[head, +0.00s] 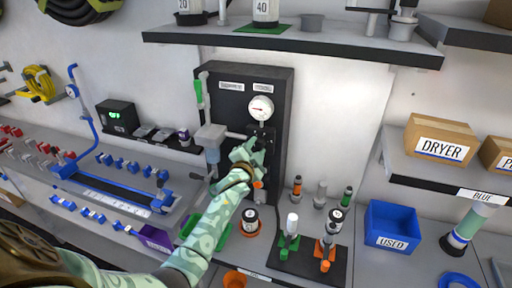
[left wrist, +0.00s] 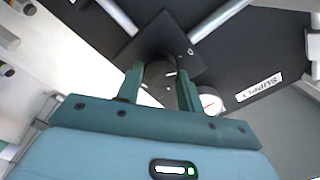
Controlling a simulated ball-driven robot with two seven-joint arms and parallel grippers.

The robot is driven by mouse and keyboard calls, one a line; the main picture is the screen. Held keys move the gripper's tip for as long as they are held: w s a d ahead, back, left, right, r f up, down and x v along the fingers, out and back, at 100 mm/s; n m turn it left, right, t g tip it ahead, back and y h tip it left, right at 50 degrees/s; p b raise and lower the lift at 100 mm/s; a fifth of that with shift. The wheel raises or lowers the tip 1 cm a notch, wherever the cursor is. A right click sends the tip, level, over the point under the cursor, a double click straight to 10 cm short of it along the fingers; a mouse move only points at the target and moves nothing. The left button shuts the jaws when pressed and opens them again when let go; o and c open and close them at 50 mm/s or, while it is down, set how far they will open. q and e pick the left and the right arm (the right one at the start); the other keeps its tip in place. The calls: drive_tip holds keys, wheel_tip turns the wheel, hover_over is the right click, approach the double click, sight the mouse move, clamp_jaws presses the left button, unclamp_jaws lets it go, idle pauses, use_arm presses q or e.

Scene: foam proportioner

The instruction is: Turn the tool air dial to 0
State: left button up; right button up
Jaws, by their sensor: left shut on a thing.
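The black panel (head: 282,90) with pipes and a white round gauge (head: 261,108) stands against the wall. My left gripper (head: 257,143) is at the panel, just below the gauge. In the left wrist view its two green fingers (left wrist: 160,82) are closed around a dark round knob (left wrist: 161,68), which looks like the tool air dial. The knob sits on a dark square plate (left wrist: 185,50). The fingers cover much of the knob, and I cannot read its setting. The gauge (left wrist: 211,101) also shows there, beside the fingers. My right gripper is not in view.
A shelf (head: 300,44) hangs above the panel. A DRYER box (head: 438,140) stands on the right shelf. Pipes (left wrist: 215,20) run close to the gripper.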

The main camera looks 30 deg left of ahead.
use_arm(q)
drive_tip(key=shift+n+p, duration=0.4)
drive_tip(key=shift+n, duration=0.8)
drive_tip(key=shift+f, duration=0.1)
drive_tip(key=o, duration=1)
drive_tip(key=shift+s, duration=0.1)
drive_tip(key=v, duration=1.6)
drive_tip(key=shift+s+a, duration=0.1)
